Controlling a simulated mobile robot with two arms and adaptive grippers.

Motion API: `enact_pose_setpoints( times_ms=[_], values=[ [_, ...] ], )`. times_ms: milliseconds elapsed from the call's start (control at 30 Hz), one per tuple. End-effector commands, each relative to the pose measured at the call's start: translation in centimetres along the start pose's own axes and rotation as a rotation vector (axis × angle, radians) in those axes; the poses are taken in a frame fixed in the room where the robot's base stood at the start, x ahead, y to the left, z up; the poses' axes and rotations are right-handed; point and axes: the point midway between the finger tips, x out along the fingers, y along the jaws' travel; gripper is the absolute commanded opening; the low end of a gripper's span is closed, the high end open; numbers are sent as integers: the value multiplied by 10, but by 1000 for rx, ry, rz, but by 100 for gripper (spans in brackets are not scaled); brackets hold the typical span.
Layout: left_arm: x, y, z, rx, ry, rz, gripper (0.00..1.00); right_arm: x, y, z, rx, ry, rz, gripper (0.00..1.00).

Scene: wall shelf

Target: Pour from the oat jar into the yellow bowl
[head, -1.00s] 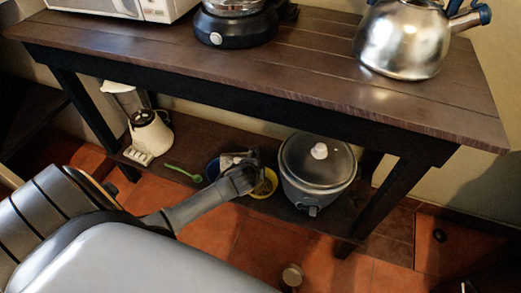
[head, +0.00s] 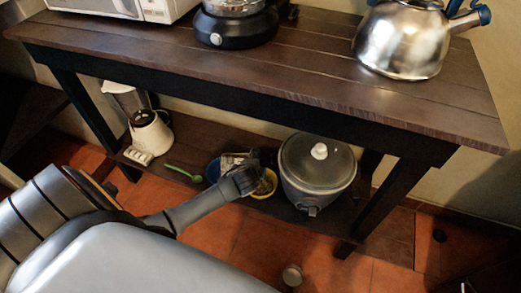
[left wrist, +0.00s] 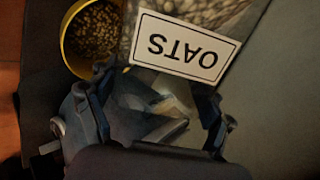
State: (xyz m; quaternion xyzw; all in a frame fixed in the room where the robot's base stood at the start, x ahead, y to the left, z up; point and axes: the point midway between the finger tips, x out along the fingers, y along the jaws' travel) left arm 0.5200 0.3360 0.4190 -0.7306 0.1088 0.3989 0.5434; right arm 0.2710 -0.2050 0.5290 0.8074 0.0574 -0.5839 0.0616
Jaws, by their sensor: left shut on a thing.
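My left gripper (head: 245,170) reaches the lower shelf and is shut on the oat jar (head: 231,161). In the left wrist view the gripper (left wrist: 150,115) grips the clear jar, whose white OATS label (left wrist: 187,47) reads upside down. Pale flakes show inside the jar. The yellow bowl (head: 269,184) is beside the gripper, partly hidden by it. In the left wrist view the yellow bowl (left wrist: 67,42) lies at upper left, with brown grainy contents in it, and the jar overlaps its right side. The jar's mouth is not clearly visible. My right gripper is not in view.
A blue bowl (head: 212,171) and a green spoon (head: 183,172) lie left of the gripper. A grey cooker (head: 318,187) stands close on the right, a blender (head: 150,134) further left. The tabletop (head: 300,72) overhangs the lower shelf.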

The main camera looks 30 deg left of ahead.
Motion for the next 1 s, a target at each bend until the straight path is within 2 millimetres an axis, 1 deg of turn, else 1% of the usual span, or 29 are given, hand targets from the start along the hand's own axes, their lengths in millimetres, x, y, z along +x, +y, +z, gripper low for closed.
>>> enact_pose_setpoints(
  times_ms=[267,333,367,400,433,467,500,600,633,867,1000],
  values=[
    [0,-1,-1,6,-4,-3,18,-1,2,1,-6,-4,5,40],
    [-1,-2,3,-14,15,-4,18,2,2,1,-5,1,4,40],
    [-3,-4,6,-41,43,-5,18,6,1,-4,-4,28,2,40],
    [-14,-15,9,-80,79,-2,18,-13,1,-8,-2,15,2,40],
    [-17,-18,12,-107,106,0,17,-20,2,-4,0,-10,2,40],
    [-18,-19,14,-135,133,1,18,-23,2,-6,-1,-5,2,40],
    [-20,-22,16,-172,171,0,18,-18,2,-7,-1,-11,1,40],
    [-22,-24,18,-242,243,1,18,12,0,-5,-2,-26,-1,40],
    [-22,-24,18,-252,254,0,18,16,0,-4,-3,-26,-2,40],
    [-22,-24,19,-273,275,0,18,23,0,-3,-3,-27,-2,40],
    [-25,-28,22,-315,318,0,18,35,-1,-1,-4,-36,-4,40]
  ],
)
